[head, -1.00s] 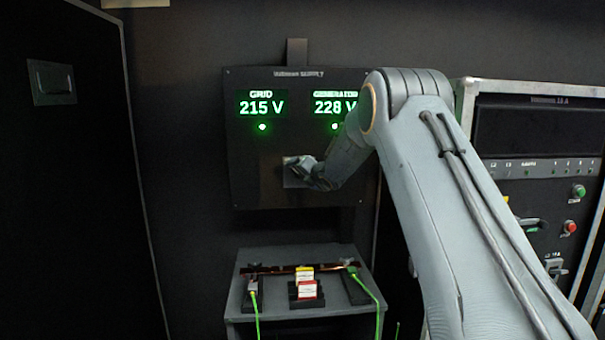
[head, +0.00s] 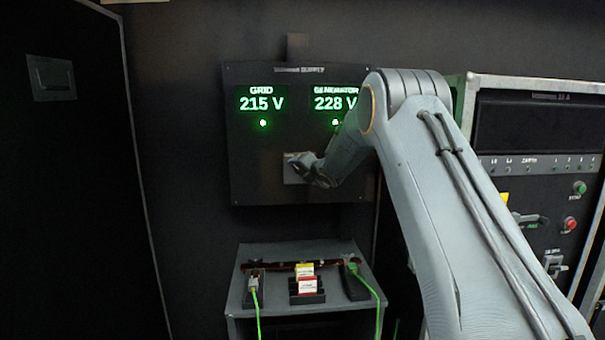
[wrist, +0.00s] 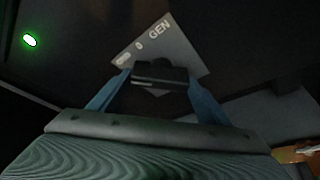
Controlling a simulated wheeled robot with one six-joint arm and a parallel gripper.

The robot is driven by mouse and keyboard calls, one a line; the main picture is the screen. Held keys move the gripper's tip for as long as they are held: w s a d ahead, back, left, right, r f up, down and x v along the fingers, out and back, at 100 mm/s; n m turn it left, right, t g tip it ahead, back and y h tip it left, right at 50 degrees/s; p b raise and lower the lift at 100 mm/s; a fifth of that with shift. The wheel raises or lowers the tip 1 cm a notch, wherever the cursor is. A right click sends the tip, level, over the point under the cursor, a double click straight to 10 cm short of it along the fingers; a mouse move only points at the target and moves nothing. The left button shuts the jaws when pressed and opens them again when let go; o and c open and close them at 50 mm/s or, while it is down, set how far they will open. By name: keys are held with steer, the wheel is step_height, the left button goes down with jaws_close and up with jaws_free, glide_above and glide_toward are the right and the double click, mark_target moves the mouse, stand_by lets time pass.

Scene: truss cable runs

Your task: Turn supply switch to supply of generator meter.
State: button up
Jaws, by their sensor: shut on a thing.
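The supply panel (head: 250,170) is a dark box on the wall. Its grid meter (head: 261,104) reads 215 V and its generator meter (head: 335,103) reads 228 V, each with a lit green lamp below. The supply switch plate (head: 290,168) is low in the middle, partly covered by my gripper (head: 305,163). In the wrist view the plate (wrist: 178,42) shows "0" and "GEN", with another label too small to read. My gripper's two blue fingers (wrist: 160,90) are shut on the dark switch handle (wrist: 158,75). Which mark the handle points to cannot be told.
A small grey table (head: 240,300) below the panel holds a copper bar, green cables and red and yellow tags. A rack (head: 520,190) with buttons and handles stands at right. A dark cabinet (head: 80,200) stands at left.

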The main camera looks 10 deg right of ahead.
steer(key=m+b, duration=0.1)
steer(key=b, duration=0.1)
steer(key=m+t+y+b, duration=0.1)
steer(key=m+b, duration=0.1)
steer(key=b, duration=0.1)
steer(key=shift+w+d+f+y, duration=0.1)
steer(key=shift+d+f+y, duration=0.05)
steer(key=shift+f+y, duration=0.2)
steer(key=m+t+b, duration=0.1)
steer(key=m+b, duration=0.1)
steer(key=b, duration=0.1)
steer(key=m+b, duration=0.3)
steer(key=shift+f+t+y+b, duration=0.2)
steer(key=shift+t+y+b, duration=0.15)
steer(key=shift+t+b, duration=0.05)
steer(key=m+t+b, duration=0.1)
steer(key=m+b, duration=0.2)
steer(key=m+t+b, duration=0.1)
steer(key=m+b, duration=0.2)
steer(key=shift+f+t+b, duration=0.1)
steer(key=shift+t+b, duration=0.2)
steer(key=shift+b, duration=0.1)
steer(key=shift+m+t+h+b, duration=0.3)
steer(key=shift+m+h+b, duration=0.45)
steer(key=shift+m, duration=0.55)
steer(key=o, duration=1.1)
steer(key=shift+c, duration=0.2)
steer(key=shift+r, duration=0.2)
